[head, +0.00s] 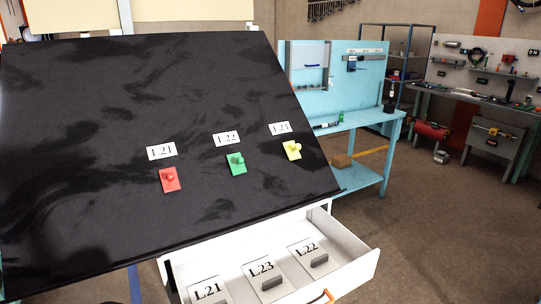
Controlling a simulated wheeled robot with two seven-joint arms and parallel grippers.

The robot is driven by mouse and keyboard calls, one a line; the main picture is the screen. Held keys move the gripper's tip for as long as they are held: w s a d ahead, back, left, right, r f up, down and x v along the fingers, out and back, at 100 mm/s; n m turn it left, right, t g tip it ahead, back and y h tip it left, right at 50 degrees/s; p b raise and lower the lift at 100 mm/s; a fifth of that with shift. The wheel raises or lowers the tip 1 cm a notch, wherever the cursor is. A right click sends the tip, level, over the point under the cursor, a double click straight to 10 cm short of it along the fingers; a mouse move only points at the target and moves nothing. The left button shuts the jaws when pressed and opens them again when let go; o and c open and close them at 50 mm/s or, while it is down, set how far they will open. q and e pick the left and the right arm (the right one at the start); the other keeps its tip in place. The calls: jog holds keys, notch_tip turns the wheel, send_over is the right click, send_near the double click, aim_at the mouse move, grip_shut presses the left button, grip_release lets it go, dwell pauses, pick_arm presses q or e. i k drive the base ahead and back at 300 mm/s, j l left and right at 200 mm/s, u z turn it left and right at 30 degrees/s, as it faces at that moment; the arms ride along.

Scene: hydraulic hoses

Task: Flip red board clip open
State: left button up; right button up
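The red board clip (170,179) sits on the sloping black board (90,130), below the label L21 (161,151). It is a flat red plate with a rounded knob on it. At this size I cannot tell whether it is open or shut. A green clip (236,163) sits below the label L22 (227,139), and a yellow clip (292,150) below the label L23 (279,128). Neither of my grippers shows in the head view.
An open white drawer (345,283) juts out below the board's lower right edge. It holds panels labelled L21, L23 and L22, with dark grey blocks (271,283) on them. A light blue workbench (360,121) stands behind on the right. The floor (440,230) at right is clear.

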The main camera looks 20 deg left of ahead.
aim_at(168, 177)
jog(key=u, duration=1.5)
